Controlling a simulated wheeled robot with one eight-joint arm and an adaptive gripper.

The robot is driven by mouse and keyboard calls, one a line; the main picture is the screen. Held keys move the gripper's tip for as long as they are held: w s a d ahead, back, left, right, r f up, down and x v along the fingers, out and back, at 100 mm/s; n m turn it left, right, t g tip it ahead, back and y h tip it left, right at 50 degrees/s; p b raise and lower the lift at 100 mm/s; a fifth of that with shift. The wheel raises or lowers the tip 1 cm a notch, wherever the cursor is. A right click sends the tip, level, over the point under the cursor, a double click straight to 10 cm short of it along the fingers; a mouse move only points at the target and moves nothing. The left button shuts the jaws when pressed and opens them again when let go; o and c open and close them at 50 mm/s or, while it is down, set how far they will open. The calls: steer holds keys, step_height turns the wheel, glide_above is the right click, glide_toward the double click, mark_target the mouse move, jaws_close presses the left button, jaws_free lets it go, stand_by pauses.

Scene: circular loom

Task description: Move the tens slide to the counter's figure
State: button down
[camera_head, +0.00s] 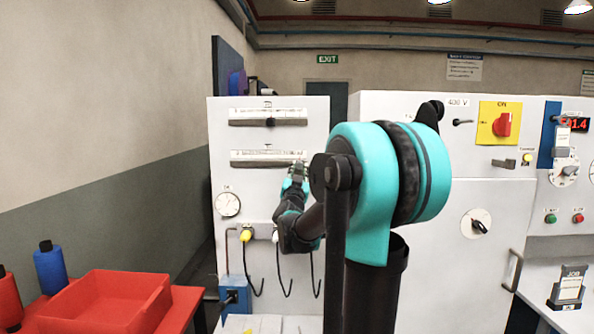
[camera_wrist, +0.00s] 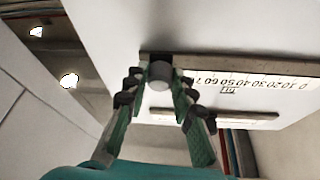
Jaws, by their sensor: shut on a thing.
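The tens slide is the lower of two horizontal scales on the white panel; its scale plate (camera_head: 262,155) runs above a dark slot. In the wrist view its scale (camera_wrist: 265,82) appears upside down, with figures from 0 up past 60. Its round grey knob (camera_wrist: 159,74) is at the high end, beyond the last readable figures, which my fingers partly cover. My gripper (camera_head: 298,172) is shut on this knob, with a finger on either side in the wrist view (camera_wrist: 158,90). The counter's red display (camera_head: 575,124) is at far right; it ends in 1.4, with the first digit unclear.
A second slide (camera_head: 268,114) sits just above, its knob near mid-scale. A gauge (camera_head: 228,204) and hooked cables are below. A red tray (camera_head: 105,303) and spools (camera_head: 49,268) stand at lower left. My arm crosses the middle of the head view.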

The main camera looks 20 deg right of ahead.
steer(key=shift+s+d, duration=0.1)
steer(key=shift+d, duration=0.1)
steer(key=c, duration=1.3)
jaws_free()
steer(key=shift+d, duration=0.1)
steer(key=shift+o, duration=0.2)
steer(key=v, duration=1.2)
